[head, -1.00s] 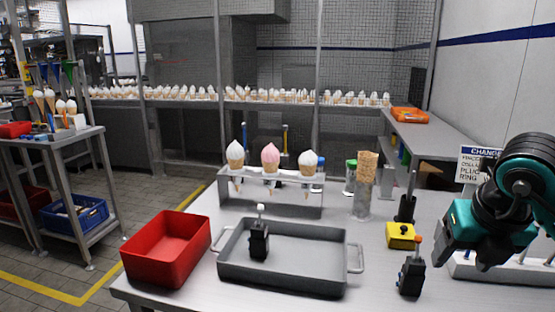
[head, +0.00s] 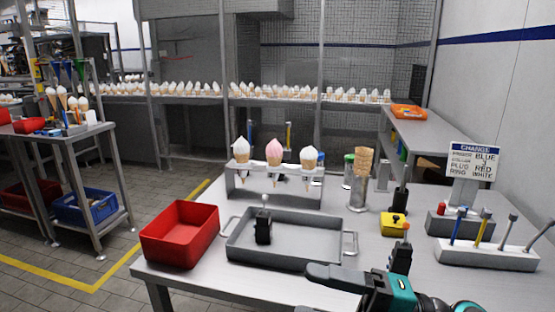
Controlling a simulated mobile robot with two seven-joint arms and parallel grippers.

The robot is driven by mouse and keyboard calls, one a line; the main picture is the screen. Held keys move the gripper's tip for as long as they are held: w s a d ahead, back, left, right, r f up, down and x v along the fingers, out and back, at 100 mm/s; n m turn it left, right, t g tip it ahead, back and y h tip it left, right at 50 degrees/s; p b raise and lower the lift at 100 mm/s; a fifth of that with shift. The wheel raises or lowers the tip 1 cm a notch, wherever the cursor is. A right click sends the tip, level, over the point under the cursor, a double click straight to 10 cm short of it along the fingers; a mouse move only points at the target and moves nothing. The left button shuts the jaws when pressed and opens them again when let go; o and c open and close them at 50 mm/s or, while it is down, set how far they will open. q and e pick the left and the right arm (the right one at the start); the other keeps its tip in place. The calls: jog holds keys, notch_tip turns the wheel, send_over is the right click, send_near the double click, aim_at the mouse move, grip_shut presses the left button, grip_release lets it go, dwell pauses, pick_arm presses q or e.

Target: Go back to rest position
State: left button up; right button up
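My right gripper (head: 335,277) shows at the bottom, low over the front edge of the table, right of centre. Its black finger part points left, and the teal and black wrist is behind it, cut off by the bottom edge. I cannot see a gap between two fingers, and nothing shows held in it. My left gripper is not in view.
The steel table holds a red bin (head: 180,234), a grey tray (head: 290,254) with a black tool (head: 263,226), a cone stand (head: 274,180), a yellow box (head: 393,224), a tool block (head: 486,256) and a sign (head: 474,160). A side shelf (head: 100,140) stands left.

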jog(key=w+d+f+m+t+h+p, duration=0.15)
jog(key=d+f+m+t+h, duration=0.45)
jog(key=m, duration=0.6)
jog(key=w+d+f+m+t+h, duration=0.2)
jog(key=d+f+m+t+h, duration=0.2)
jog(key=f+m+t+h, duration=0.55)
jog(key=s+d+f+m+g+h, duration=0.2)
jog(key=s+f+m+g, duration=0.5)
jog(key=s+f, duration=0.3)
notch_tip(320, 180, down, 3)
jog(key=shift+s+f+m+g+p, duration=0.1)
jog(key=shift+s+m+g+p, duration=0.3)
jog(key=shift+g, duration=0.35)
